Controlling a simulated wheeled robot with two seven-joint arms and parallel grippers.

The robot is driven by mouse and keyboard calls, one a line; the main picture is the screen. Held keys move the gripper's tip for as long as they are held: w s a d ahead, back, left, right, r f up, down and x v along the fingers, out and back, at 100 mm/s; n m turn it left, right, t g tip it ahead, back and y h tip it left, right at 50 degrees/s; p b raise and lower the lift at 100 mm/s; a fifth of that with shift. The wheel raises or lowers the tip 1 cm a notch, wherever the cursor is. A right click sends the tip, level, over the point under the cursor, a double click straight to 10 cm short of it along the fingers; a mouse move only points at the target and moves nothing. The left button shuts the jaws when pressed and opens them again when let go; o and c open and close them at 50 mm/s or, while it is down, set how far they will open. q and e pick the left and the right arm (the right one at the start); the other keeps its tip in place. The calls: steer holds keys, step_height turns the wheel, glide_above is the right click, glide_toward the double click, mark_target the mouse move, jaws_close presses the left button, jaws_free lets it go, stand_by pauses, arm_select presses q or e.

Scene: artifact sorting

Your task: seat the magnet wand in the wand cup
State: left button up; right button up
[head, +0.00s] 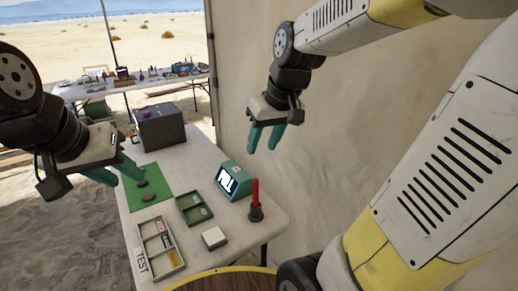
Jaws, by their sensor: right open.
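The magnet wand (255,192), a red upright stick, stands in the small dark wand cup (256,214) near the table's right edge. Its lower end is hidden by the cup, so I cannot tell how deep it sits. My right gripper (262,150) is open and empty, in the air above and beyond the wand, apart from it. My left gripper (129,181) has its teal fingers apart, over the green mat at the left, far from the wand. I see nothing held between its fingers.
A teal device with a screen (233,181) stands behind the wand. A green tray (182,206), a white block (214,238) and a divided tray (139,246) lie nearer. Dark pieces lie on the green mat (136,203). A grey box (160,133) stands behind; a canvas wall (350,130) is at right.

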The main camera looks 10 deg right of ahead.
steer(key=s+r+m+t, duration=0.2)
steer(key=s, duration=0.7)
steer(key=shift+s+a+r, duration=0.2)
steer(key=shift+a, duration=0.2)
